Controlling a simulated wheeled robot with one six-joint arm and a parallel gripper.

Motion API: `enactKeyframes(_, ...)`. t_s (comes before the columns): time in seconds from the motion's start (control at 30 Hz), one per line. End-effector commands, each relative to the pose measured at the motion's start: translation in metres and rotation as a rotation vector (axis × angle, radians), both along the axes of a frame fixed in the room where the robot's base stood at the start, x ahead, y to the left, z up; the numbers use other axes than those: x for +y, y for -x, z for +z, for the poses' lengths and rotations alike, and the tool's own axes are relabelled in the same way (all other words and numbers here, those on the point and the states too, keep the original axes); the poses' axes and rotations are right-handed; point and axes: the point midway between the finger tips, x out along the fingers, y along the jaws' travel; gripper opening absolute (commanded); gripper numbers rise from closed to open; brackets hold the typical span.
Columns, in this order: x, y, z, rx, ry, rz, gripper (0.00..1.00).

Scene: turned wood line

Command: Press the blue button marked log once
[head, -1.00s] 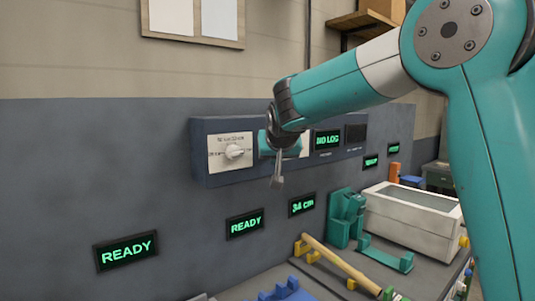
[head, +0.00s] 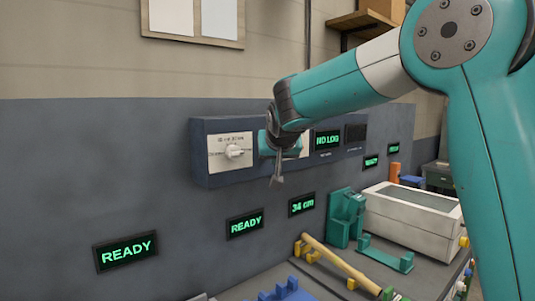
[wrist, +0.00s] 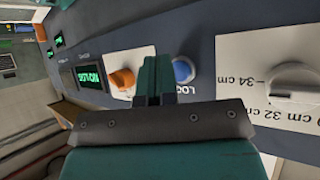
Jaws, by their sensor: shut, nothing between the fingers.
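I cannot tell whether the fingers touch anything. In the head view my gripper (head: 277,182) hangs in front of the panel (head: 200,152), and my wrist hides the button. The display (head: 328,140) on the panel reads "NO LOG".
An orange knob (wrist: 122,79) sits on the other side of my fingers. A white dial (head: 235,152) is on the panel's left. Below are a "READY" display (head: 245,225), a wooden rod (head: 340,262) and a pale box (head: 412,213) on the bench.

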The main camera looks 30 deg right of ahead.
Motion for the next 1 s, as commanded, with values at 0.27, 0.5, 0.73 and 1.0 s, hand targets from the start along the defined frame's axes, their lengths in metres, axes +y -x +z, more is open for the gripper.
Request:
enactKeyframes(0.27, 0.001, -0.007, 0.0, 0.001, 0.0, 0.0, 0.0)
enactKeyframes(0.5, 0.002, -0.008, 0.0, 0.0, 0.0, 0.0, 0.0)
enactKeyframes(0.73, 0.002, -0.009, 0.0, 0.0, 0.0, 0.0, 0.0)
enactKeyframes(1.0, 0.002, -0.012, 0.0, 0.0, 0.0, 0.0, 0.0)
